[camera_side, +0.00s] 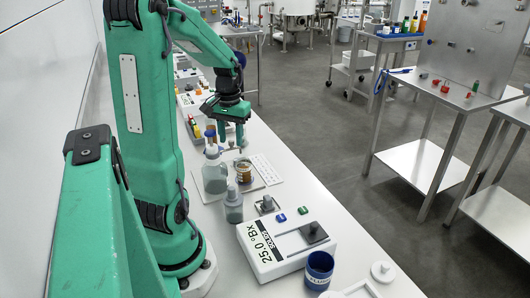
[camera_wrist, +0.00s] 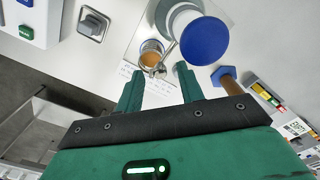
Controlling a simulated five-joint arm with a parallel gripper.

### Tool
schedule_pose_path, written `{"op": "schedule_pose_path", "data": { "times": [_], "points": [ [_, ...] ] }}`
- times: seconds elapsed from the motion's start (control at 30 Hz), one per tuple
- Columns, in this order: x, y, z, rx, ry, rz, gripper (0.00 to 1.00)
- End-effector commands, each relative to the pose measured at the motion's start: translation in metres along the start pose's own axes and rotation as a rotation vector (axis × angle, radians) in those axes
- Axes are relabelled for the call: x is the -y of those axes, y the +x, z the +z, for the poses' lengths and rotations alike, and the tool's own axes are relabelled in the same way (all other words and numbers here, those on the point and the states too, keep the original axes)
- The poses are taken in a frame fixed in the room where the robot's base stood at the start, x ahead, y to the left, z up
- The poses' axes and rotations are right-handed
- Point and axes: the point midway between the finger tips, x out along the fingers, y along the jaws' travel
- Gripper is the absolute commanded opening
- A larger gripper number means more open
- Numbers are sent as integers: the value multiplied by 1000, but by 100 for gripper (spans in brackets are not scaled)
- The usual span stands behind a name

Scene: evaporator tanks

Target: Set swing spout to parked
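My gripper (camera_side: 231,147) hangs above the bench in the side view, its two fingers apart with nothing between them. In the wrist view my gripper (camera_wrist: 158,84) also shows open, fingers spread. A small cup of amber liquid (camera_wrist: 150,58) lies beyond the fingertips; it seems to be the amber round vessel (camera_side: 243,173) below my gripper in the side view. A thin metal piece (camera_wrist: 170,48), possibly the swing spout, lies beside the cup, next to a round blue-topped vessel (camera_wrist: 205,40). The spout's exact shape and angle are too small to tell.
A large bottle (camera_side: 214,172) and a smaller bottle (camera_side: 233,207) stand close in front of my gripper. A scale (camera_side: 275,252), blue cup (camera_side: 319,270) and small grey knob (camera_side: 267,204) are nearer. A brown-handled blue tool (camera_wrist: 229,80) lies right of the fingers.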

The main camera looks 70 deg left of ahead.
Motion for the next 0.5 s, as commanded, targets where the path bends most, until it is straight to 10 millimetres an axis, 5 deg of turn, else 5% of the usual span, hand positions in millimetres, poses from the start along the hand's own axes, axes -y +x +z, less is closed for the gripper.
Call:
{"op": "schedule_pose_path", "data": {
  "times": [0.33,0.5],
  "points": [
    [0,4,0,0,0,0,38],
    [0,3,0,0,0,0,4]
  ]
}}
